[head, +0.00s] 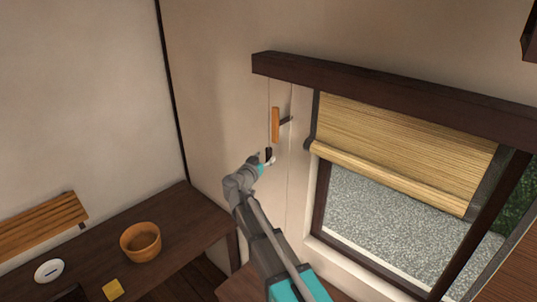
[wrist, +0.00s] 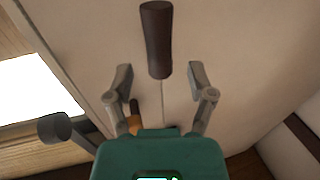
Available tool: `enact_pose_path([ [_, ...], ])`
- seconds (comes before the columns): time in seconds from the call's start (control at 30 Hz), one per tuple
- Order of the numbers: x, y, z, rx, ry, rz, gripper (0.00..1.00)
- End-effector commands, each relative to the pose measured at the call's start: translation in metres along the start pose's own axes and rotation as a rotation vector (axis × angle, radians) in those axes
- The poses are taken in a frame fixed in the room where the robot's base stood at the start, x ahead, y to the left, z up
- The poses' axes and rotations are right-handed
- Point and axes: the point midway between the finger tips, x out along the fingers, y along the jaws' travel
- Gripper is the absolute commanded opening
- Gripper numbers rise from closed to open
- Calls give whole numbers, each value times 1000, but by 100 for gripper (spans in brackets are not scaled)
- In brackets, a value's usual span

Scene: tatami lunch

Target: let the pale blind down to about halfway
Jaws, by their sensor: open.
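The pale slatted blind (head: 405,140) hangs under a dark headrail, its rolled lower edge partway down the window, with glass bare below. A thin cord runs down the wall left of the window. A dark brown pull (wrist: 156,40) hangs on the cord; it also shows small in the head view (head: 268,153). My gripper (wrist: 160,74) is open, its fingers on either side of the pull's near end in the wrist view. Whether they touch it is unclear. In the head view my gripper (head: 267,160) is at the pull.
A dark table (head: 185,225) at lower left bears an orange bowl (head: 140,242), a white round thing (head: 49,270) and a yellow block (head: 113,289).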

Motion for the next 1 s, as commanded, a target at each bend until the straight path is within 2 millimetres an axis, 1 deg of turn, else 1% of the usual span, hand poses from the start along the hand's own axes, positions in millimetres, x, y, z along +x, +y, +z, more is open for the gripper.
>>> enact_pose_path([
  [0.03,8,-1,0,0,0,1,70],
  [0.1,16,-1,0,0,0,1,70],
  [0.3,30,-1,0,0,0,0,70],
  [0.7,33,0,0,0,0,0,70],
  [0.97,33,0,0,0,0,0,22],
  [1.0,33,0,0,0,0,0,15],
])
